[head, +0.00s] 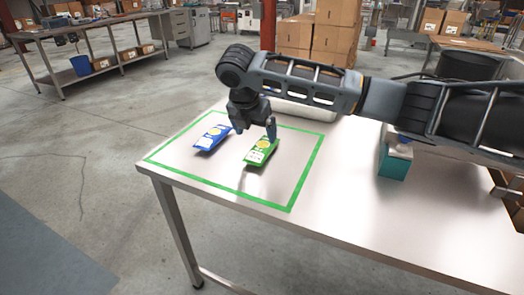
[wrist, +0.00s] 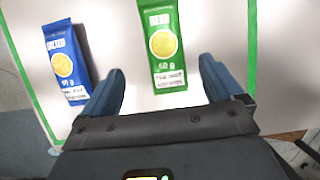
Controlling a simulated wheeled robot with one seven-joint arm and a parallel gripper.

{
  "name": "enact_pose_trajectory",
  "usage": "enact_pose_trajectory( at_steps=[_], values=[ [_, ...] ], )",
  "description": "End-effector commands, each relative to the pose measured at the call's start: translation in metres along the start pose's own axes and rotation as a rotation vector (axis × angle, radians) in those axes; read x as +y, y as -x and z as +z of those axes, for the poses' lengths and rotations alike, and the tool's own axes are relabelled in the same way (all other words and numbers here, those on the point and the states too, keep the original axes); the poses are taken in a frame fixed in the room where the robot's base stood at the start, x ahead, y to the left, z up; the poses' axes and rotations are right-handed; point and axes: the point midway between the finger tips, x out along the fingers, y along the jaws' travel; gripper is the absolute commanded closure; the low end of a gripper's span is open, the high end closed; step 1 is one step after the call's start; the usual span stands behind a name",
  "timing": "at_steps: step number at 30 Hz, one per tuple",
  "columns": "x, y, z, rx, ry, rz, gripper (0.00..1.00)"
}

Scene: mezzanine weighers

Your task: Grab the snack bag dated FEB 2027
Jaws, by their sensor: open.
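A green snack bag (head: 262,152) and a blue snack bag (head: 212,138) lie flat on the metal table inside a green taped outline. In the wrist view the green bag (wrist: 162,45) lies ahead between my fingers, and the blue bag (wrist: 66,62) lies to the left, outside them. Both bags carry a yellow disc and white label patches; the dates are too blurred to read. My gripper (head: 255,130) is above the bags, closest to the green one; it is open and empty in the wrist view (wrist: 160,92).
The green tape outline (head: 303,182) marks the table's left part. A teal box-like object (head: 394,165) stands on the table to the right, under my arm. The metal table (head: 345,215) is clear along its front. Stacked cardboard boxes (head: 333,35) stand beyond.

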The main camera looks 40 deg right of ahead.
Motion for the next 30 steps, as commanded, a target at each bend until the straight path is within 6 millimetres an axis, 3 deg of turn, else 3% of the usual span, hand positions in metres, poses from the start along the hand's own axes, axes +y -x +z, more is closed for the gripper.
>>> enact_pose_trajectory(
  at_steps=[11, 19, 28, 30],
  values=[
    [-0.005, -0.035, 0.007, -0.007, 0.001, -0.012, 0.06],
    [-0.007, -0.071, 0.011, -0.006, 0.001, -0.010, 0.06],
    [-0.007, -0.077, 0.011, -0.006, 0.002, -0.009, 0.06],
    [-0.007, -0.077, 0.011, -0.006, 0.002, -0.009, 0.11]
  ],
)
